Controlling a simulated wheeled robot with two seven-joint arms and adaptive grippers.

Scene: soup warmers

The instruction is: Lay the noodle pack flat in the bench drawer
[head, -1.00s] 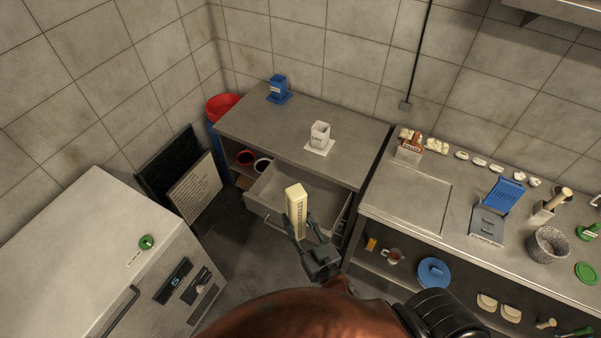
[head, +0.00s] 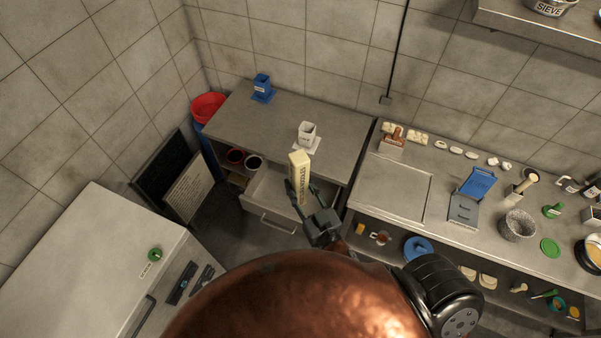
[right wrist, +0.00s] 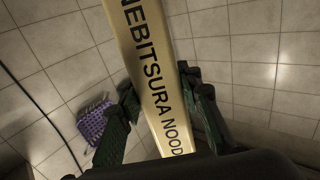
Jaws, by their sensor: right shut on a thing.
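The noodle pack (head: 299,178) is a long cream box, held roughly upright in the head view. Its printed face (right wrist: 155,75) fills the middle of the right wrist view. My right gripper (head: 303,196) is shut on the pack's lower part, with a finger on each side; it also shows in the right wrist view (right wrist: 166,103). The bench drawer (head: 263,212) is pulled open below the left bench. Pack and gripper overlap the drawer's right part in the head view, and hide some of it. The visible drawer floor is bare. My left gripper is not in view.
The left bench top (head: 330,125) carries a white cup (head: 307,132) and a blue holder (head: 262,87). A white cabinet (head: 90,260) stands at left.

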